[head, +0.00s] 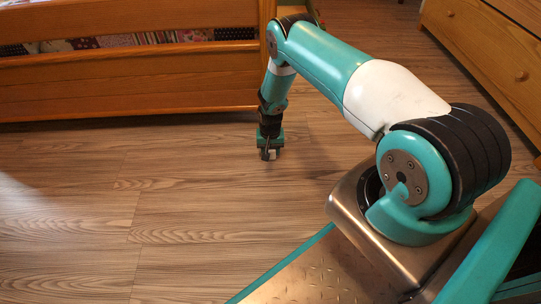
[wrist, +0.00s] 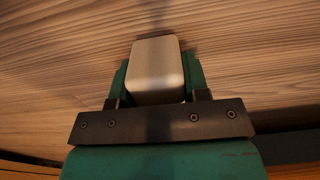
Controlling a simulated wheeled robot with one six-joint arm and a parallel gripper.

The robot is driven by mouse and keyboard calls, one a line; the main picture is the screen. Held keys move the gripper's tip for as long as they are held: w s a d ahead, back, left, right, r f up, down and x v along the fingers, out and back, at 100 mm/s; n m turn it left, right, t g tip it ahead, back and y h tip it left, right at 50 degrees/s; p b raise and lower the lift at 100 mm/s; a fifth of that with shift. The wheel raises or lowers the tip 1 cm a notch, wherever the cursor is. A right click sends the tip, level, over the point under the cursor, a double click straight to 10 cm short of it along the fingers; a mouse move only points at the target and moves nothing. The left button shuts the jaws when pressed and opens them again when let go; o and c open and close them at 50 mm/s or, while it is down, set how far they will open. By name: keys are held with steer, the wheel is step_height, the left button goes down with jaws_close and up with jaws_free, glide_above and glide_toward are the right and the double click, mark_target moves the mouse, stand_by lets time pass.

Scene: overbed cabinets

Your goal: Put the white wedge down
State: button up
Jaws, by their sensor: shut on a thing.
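The white wedge (wrist: 156,68) is a pale block with rounded edges, held between the two green fingers of my gripper (wrist: 155,82) in the wrist view. My gripper is shut on it, one finger on each side. I cannot tell whether the wedge touches the floor. Its near end is hidden by the gripper body.
A wooden bed frame (head: 130,85) with patterned bedding stands behind my gripper. A wooden drawer cabinet (head: 500,55) stands at the far right. The plank floor (head: 120,200) to the left and in front of my gripper is clear.

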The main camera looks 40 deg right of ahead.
steer(key=shift+f, duration=0.8)
steer(key=shift+f, duration=0.15)
steer(key=o, duration=0.9)
steer(key=shift+o, duration=0.2)
